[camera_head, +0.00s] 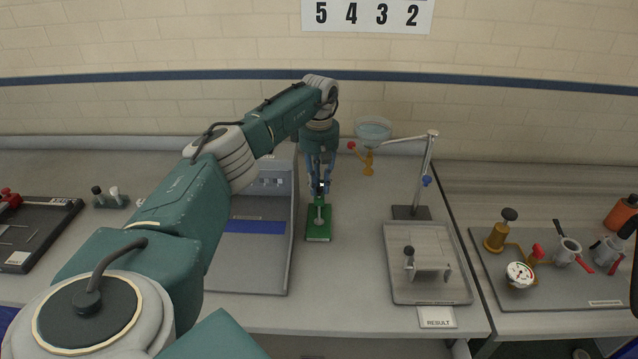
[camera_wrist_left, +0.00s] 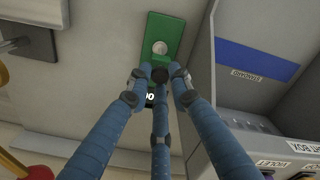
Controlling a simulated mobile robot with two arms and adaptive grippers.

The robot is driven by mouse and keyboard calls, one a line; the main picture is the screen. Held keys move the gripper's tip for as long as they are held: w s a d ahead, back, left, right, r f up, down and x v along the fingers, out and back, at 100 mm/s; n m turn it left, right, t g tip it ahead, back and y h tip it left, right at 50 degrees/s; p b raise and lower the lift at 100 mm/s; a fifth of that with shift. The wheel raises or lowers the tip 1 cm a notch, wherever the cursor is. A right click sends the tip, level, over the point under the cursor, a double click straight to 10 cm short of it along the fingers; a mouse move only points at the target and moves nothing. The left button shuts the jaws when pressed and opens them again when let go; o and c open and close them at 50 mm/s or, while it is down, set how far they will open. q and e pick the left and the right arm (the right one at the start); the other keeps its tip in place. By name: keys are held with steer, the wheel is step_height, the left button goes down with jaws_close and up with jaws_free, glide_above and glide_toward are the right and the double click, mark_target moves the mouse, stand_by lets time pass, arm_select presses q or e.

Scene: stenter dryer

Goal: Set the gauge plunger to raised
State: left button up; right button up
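The gauge stands on a small green base (camera_head: 319,225) on the grey bench, with a pale round foot or anvil on it. In the left wrist view the green base (camera_wrist_left: 165,38) and its pale disc (camera_wrist_left: 160,47) show beyond the fingertips. My left gripper (camera_head: 320,190) points down over the gauge, its blue fingers on either side of the gauge's upper part. In the left wrist view the fingertips (camera_wrist_left: 160,74) come close together around a dark part and a small display (camera_wrist_left: 149,97). The fingers hide the plunger and any contact. My right gripper is not in view.
A grey box with a blue strip (camera_head: 256,227) stands close left of the gauge. Right of it are a yellow stand with a glass dish (camera_head: 373,131), a lamp-like post (camera_head: 427,175) and a grey tray (camera_head: 400,285). Bench between gauge and tray is clear.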

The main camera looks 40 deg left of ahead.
arm_select(q)
jaws_close()
steer(key=shift+r+p, duration=0.7)
steer(key=shift+r, duration=0.9)
steer(key=shift+w+f, duration=0.1)
steer(key=o, duration=0.7)
jaws_free()
steer(key=shift+c, duration=0.2)
steer(key=shift+r, duration=0.2)
steer(key=shift+r, duration=0.35)
step_height(320, 180, up, 11)
